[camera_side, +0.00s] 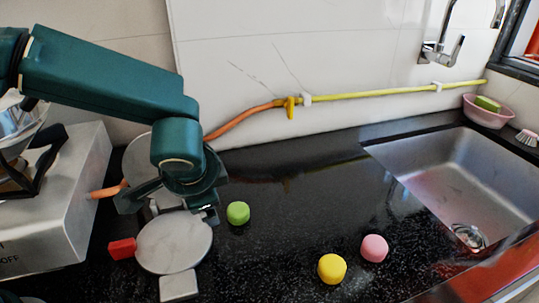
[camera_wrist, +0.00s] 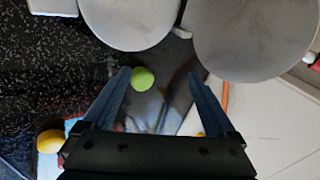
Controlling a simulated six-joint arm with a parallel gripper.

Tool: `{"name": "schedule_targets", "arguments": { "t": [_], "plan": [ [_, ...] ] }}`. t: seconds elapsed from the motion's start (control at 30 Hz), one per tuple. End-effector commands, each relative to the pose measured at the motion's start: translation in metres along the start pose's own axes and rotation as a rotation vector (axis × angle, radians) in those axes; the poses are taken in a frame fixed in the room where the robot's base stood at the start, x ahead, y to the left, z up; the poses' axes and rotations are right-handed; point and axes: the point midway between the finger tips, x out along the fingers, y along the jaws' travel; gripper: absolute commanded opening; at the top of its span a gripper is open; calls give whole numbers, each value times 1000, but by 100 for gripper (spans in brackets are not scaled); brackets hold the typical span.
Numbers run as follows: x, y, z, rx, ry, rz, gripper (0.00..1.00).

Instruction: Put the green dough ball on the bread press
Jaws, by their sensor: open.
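The green dough ball (camera_side: 238,213) sits on the dark counter, just right of the bread press (camera_side: 174,244). The press lies open: its flat round grey lower plate faces up and is bare, and its other round plate stands partly hidden behind my arm. A red block shows at the press's left side. In the wrist view, my gripper (camera_wrist: 160,75) is open and empty, with the green ball (camera_wrist: 143,79) showing between its fingers, closer to the left finger. The two press plates (camera_wrist: 130,20) show beyond the fingertips. My gripper appears above the counter, near the press.
A yellow piece (camera_side: 332,268) and a pink piece (camera_side: 375,248) stand on the counter to the right. A steel sink (camera_side: 465,185) lies further right. A metal stove box (camera_side: 60,215) stands at left. A yellow-orange hose (camera_side: 380,95) runs along the wall.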

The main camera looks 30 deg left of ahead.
Motion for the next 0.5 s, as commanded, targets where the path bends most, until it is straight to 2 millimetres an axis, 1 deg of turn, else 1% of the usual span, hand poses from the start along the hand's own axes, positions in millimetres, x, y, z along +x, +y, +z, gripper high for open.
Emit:
{"name": "schedule_targets", "arguments": {
  "t": [0.03,0.1,0.2,0.3,0.33,0.4,0.47,0.5],
  "plan": [
    [-1,-4,-8,-185,0,53,92],
    [-4,-5,-18,-406,0,123,92],
    [-10,-10,-32,-672,-4,208,92],
    [-16,-17,-46,-888,-9,280,92],
    [-18,-19,-49,-944,-9,299,92],
    [-1,-5,-44,-915,-20,291,92],
    [7,0,-42,-913,-18,291,92],
    [14,4,-41,-911,-19,290,92]
  ]
}}
